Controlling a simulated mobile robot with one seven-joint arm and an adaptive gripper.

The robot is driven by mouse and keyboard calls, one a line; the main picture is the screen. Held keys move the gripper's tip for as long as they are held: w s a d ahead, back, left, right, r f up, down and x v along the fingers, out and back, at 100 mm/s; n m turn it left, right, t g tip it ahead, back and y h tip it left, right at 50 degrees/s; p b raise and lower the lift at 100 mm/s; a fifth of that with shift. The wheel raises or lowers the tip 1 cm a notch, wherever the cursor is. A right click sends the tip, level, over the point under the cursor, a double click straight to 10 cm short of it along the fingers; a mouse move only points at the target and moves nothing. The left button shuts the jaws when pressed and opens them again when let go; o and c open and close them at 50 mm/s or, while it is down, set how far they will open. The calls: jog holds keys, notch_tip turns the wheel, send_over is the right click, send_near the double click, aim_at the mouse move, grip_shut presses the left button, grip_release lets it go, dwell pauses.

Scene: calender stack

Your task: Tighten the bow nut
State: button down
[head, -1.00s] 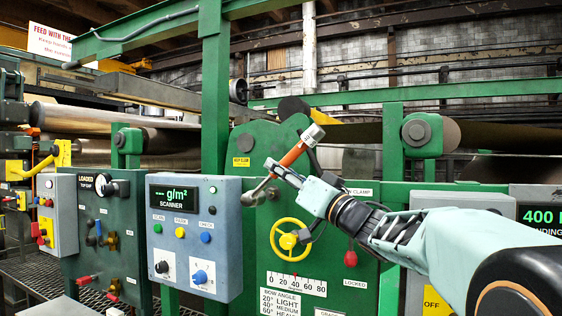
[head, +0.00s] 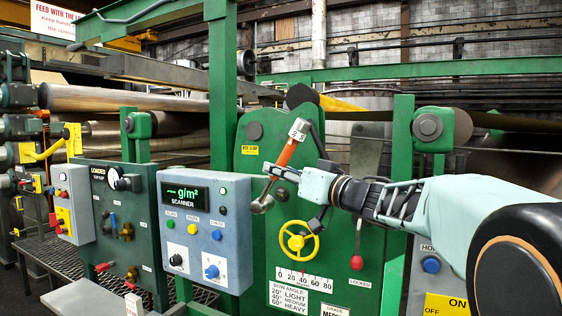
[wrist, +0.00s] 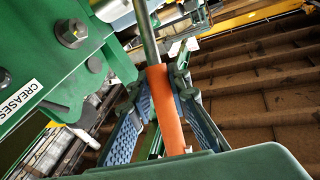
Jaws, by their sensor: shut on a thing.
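A wrench has an orange handle (head: 287,151), a grey end with markings at the top and a round metal head (head: 262,204) at the bottom. My gripper (head: 285,172) is shut around the handle, and the wrench leans in front of the green machine plate (head: 262,160). In the wrist view the orange handle (wrist: 165,105) lies between my two ribbed fingers, with the metal shaft running up. The wrench head shows in front of the plate's left edge; I cannot tell whether it touches anything. I cannot pick out the bow nut for certain.
A yellow handwheel (head: 298,238) sits below the wrench above the bow angle scale (head: 303,280). The blue-grey scanner box (head: 205,235) stands close left of the wrench head. A red-knobbed lever (head: 357,258) hangs below my arm. A green upright (head: 397,200) stands behind my arm.

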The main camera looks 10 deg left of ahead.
jog(key=shift+w+a+r+n+g+h+p, duration=0.25)
jog(key=shift+a+r+g+h+p, duration=0.35)
jog(key=shift+p, duration=1.85)
jog(key=shift+w+a+r+n+g+h+p, duration=0.15)
jog(key=shift+a+r+n+g+h+p, duration=0.35)
jog(key=shift+p, duration=1.95)
jog(key=shift+m, duration=0.25)
jog(key=w+p, duration=0.2)
jog(key=w+d+p, duration=0.1)
jog(key=w, duration=0.1)
jog(key=shift+f+p, duration=0.2)
jog(key=shift+p, duration=0.15)
jog(key=shift+s, duration=0.1)
jog(key=c, duration=2.6)
grip_release()
grip_shut()
jog(key=shift+r+p, duration=0.15)
jog(key=shift+p, duration=0.35)
